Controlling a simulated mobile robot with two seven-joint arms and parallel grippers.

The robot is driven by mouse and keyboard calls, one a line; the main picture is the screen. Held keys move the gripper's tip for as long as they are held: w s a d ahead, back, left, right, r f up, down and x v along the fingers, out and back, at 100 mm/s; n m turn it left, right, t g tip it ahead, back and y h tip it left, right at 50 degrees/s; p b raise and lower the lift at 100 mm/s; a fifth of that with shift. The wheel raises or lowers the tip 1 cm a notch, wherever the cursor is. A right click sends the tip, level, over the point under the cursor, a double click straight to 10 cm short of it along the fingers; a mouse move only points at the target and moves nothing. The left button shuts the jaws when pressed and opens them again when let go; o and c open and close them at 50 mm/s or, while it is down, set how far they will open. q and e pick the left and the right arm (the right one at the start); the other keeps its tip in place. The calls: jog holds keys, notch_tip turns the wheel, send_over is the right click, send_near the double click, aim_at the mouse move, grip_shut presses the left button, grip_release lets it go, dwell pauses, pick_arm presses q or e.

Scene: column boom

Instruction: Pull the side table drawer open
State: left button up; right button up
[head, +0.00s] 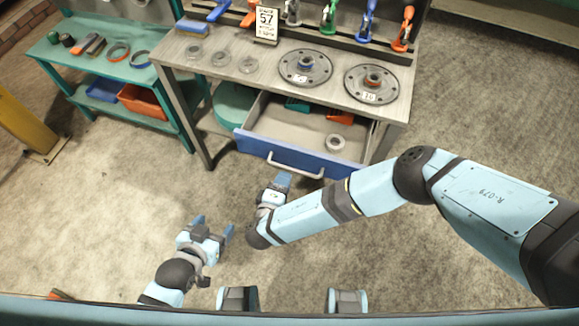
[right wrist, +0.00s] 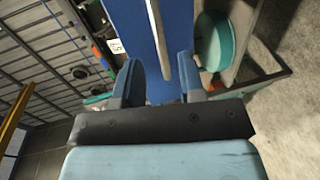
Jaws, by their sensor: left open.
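The side table drawer (head: 272,151) stands pulled out from under the workbench, and its inside shows. Its blue front carries a silver bar handle (head: 296,171). My right gripper (head: 281,181) is just in front of the handle, near its left end. In the right wrist view, the handle (right wrist: 158,38) runs up the picture in line with the gap between the two blue fingers (right wrist: 158,80). These fingers are apart; I cannot tell whether either touches the handle. My left gripper (head: 213,226) is open and empty over the floor, left of my right gripper.
The drawer holds a grey ring (head: 335,142) and orange and teal items. The workbench top (head: 225,77) bears round discs, rings and a "57" sign (head: 266,23). A teal shelf (head: 101,72) stands left. A yellow post (head: 27,128) is far left. The floor in front is clear.

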aim_at(290, 168)
jog(key=x, duration=0.6)
grip_shut()
